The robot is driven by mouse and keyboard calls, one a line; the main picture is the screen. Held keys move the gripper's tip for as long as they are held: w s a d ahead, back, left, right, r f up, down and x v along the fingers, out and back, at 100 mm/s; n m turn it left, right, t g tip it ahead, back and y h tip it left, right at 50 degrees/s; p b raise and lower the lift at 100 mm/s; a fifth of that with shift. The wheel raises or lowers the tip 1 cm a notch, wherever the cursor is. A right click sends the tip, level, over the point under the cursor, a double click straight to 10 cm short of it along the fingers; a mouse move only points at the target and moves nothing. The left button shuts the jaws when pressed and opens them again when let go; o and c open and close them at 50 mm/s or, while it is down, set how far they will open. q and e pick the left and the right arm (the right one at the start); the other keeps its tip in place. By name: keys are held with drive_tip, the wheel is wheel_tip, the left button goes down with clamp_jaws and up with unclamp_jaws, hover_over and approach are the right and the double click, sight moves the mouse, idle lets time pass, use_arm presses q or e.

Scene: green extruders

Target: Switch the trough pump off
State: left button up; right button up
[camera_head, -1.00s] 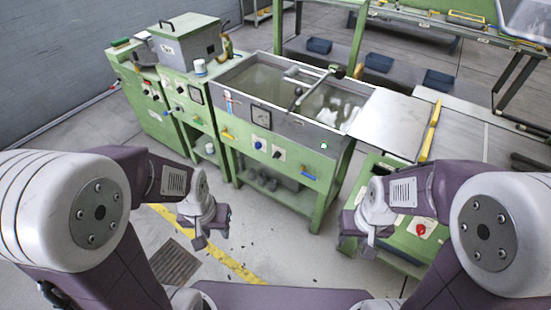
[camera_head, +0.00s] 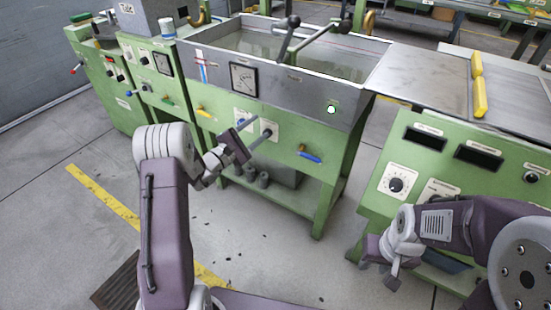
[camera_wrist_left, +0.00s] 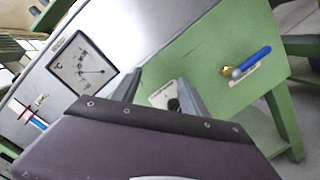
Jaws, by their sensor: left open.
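The grey water trough (camera_head: 215,62) stands on a green frame with a row of controls on its front. A dark rotary knob on a white plate (camera_head: 268,128) sits right of a second plate (camera_head: 243,115), which my gripper partly hides. My left gripper (camera_head: 254,131) is open, with its grey fingers pointing at these controls. In the left wrist view a black knob (camera_wrist_left: 173,104) shows between the two fingers (camera_wrist_left: 160,84); touching cannot be told. The labels are too small to read. My right gripper (camera_head: 381,267) hangs low at the right; its opening is unclear.
A dial gauge (camera_head: 243,79) and a lit round lamp (camera_head: 331,109) are on the trough's front. A blue-handled valve (camera_head: 310,156) lies right of the knobs, a yellow-handled one (camera_head: 205,113) left. A green console (camera_head: 400,160) stands at right.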

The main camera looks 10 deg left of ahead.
use_arm(q)
drive_tip(key=a+f+n+y+b, duration=0.1)
drive_tip(key=a+f+b, duration=0.2)
drive_tip(key=f, duration=0.6)
drive_tip(key=b+x, duration=0.2)
drive_tip(key=x, duration=0.6)
drive_tip(key=shift+f, duration=0.1)
clamp_jaws()
use_arm(e)
wheel_tip(320, 180, down, 8)
